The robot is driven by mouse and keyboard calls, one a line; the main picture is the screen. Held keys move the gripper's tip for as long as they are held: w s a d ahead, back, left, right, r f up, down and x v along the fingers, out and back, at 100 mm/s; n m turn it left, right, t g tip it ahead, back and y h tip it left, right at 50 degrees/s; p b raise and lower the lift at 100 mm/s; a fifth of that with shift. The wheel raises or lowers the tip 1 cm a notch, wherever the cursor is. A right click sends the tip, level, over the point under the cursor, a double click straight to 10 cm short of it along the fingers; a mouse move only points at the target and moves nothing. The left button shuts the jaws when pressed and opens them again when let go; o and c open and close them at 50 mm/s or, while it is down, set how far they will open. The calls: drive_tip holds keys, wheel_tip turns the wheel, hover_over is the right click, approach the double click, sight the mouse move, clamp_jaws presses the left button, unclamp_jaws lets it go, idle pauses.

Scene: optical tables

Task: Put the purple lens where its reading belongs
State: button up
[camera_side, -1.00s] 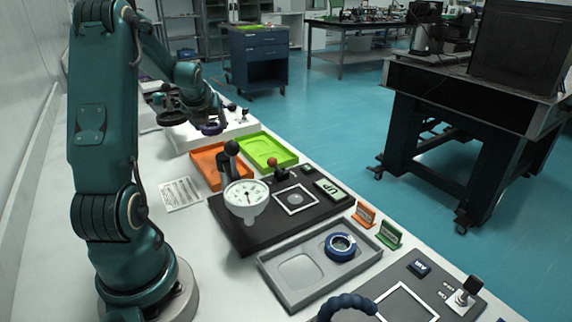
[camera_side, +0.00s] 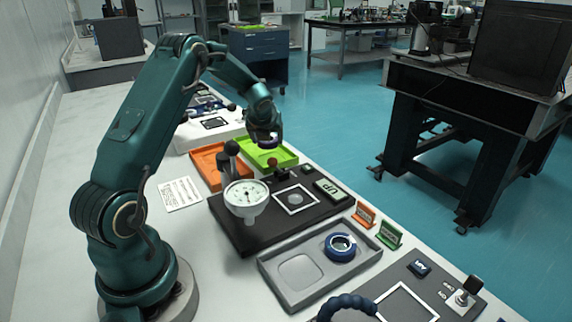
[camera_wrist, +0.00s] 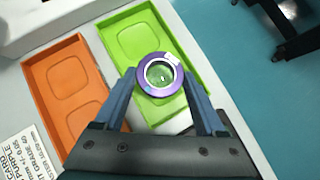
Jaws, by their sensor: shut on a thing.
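The purple lens (camera_wrist: 160,75) is a purple ring with a clear centre, held between the fingertips of my gripper (camera_wrist: 161,80). In the side view the lens (camera_side: 268,143) hangs under my gripper (camera_side: 266,138), above the green tray. The green tray (camera_wrist: 187,62) has two shallow recesses; the lens and fingers cover part of the nearer one. The orange tray (camera_wrist: 42,92) lies to its left, empty. A printed card (camera_wrist: 18,155) beside the orange tray mentions purple and tolerance values, partly cut off. The dial gauge (camera_side: 246,194) stands on a black base.
The black base (camera_side: 238,238) carries a lever, a framed square and a small display (camera_side: 330,189). A grey tray (camera_side: 281,290) holds a blue ring lens (camera_side: 341,246). Small orange (camera_side: 365,214) and green (camera_side: 389,235) signs stand nearby. A white platform (camera_side: 190,138) lies behind the trays.

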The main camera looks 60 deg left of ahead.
sight(271, 148)
drive_tip(key=shift+w+d+f, duration=0.2)
drive_tip(key=shift+w+f, duration=0.2)
drive_tip(key=shift+w, duration=0.05)
drive_tip(key=shift+f, duration=1.9)
drive_tip(key=shift+f, duration=0.1)
drive_tip(key=o, duration=1.5)
drive_tip(key=shift+s+d+r, duration=0.1)
drive_tip(key=shift+d+r, duration=0.05)
drive_tip(key=shift+r, duration=0.3)
drive_tip(key=v, duration=1.1)
drive_tip(key=shift+d, duration=0.15)
drive_tip(key=shift+s, duration=0.15)
